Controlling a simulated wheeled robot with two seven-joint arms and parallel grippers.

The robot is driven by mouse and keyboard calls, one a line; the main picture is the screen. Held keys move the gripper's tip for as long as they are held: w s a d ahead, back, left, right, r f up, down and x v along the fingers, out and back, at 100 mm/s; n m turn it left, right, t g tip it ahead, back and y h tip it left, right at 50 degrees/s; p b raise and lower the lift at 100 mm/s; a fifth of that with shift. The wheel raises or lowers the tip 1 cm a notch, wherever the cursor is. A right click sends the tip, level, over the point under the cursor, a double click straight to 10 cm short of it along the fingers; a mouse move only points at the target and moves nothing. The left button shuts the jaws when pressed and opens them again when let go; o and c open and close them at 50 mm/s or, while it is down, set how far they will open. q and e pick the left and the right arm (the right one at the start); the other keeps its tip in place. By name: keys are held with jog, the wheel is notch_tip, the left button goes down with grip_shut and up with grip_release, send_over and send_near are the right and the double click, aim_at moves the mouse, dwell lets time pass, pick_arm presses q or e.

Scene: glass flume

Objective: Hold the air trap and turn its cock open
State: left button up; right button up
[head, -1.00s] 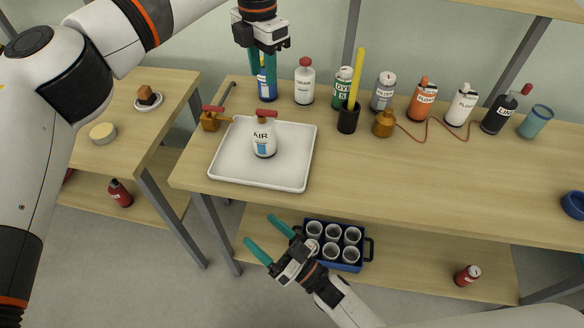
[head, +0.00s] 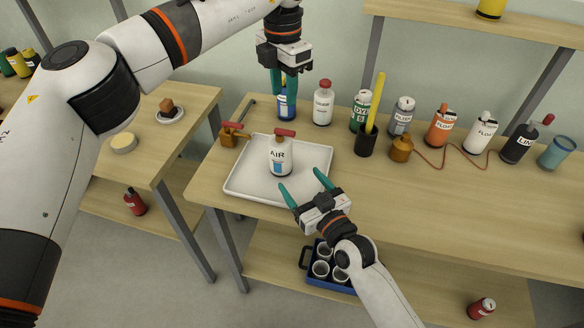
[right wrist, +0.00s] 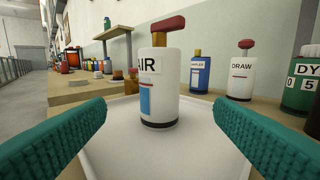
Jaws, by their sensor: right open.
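My right gripper (head: 302,182) is open and empty over the tray's front right part, apart from the trap. My left gripper (head: 285,90) points down, fingers apart, in front of the blue bottle (head: 286,106) in the head view, higher than the trap.
A brass valve with a red handle (head: 230,134) sits left of the tray. A white bottle (head: 323,104), a green one (head: 360,110) and a black cup with a yellow stick (head: 367,140) stand behind and to the right. A blue crate of cups (head: 330,284) is on the lower shelf.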

aim_at(286, 163)
jog(key=x, duration=1)
jog(key=shift+w+a, duration=0.15)
jog(key=shift+w, duration=0.1)
jog(key=shift+c, duration=0.3)
